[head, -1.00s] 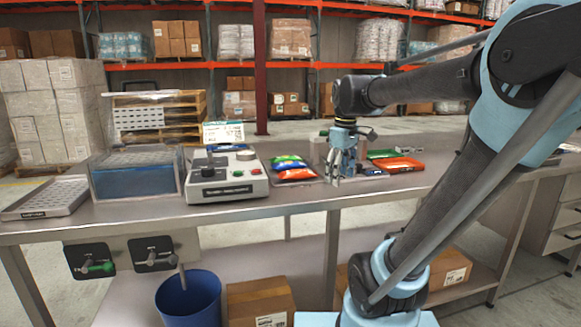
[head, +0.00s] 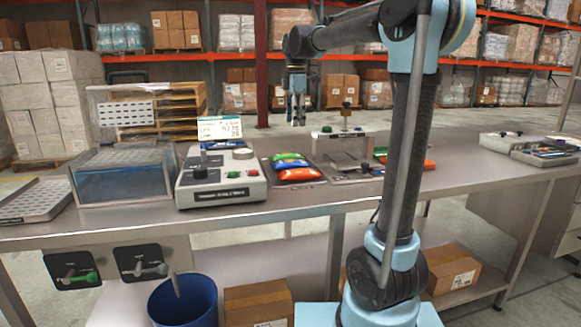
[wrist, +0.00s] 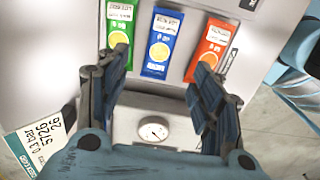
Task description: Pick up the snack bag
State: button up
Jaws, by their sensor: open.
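Three snack bags lie side by side on a tray (head: 318,182) right of the control box: a green one (head: 288,155), a blue one (head: 290,164) and an orange one (head: 300,174). The wrist view looks down on the green bag (wrist: 119,26), blue bag (wrist: 161,45) and orange bag (wrist: 208,50), each with printed labels. My gripper (head: 297,122) hangs above and apart from the bags, fingers pointing down. It is open and empty; its fingers (wrist: 160,72) frame the blue bag's lower end in the wrist view. Distance to the bags is hard to judge.
The control box (head: 222,180) with a display sign (head: 219,128) stands left of the bags. A clear-lidded blue bin (head: 120,180) is farther left. A metal stand (head: 345,150) is right of them. More green and orange items show partly behind my arm.

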send_over(296, 160)
jog(key=f, duration=1)
jog(key=shift+w+a+f, duration=0.1)
jog(key=shift+w+f, duration=0.25)
jog(key=shift+w, duration=0.05)
jog(key=shift+s+f, duration=0.2)
jog(key=shift+f, duration=2.65)
jog(key=c, duration=0.8)
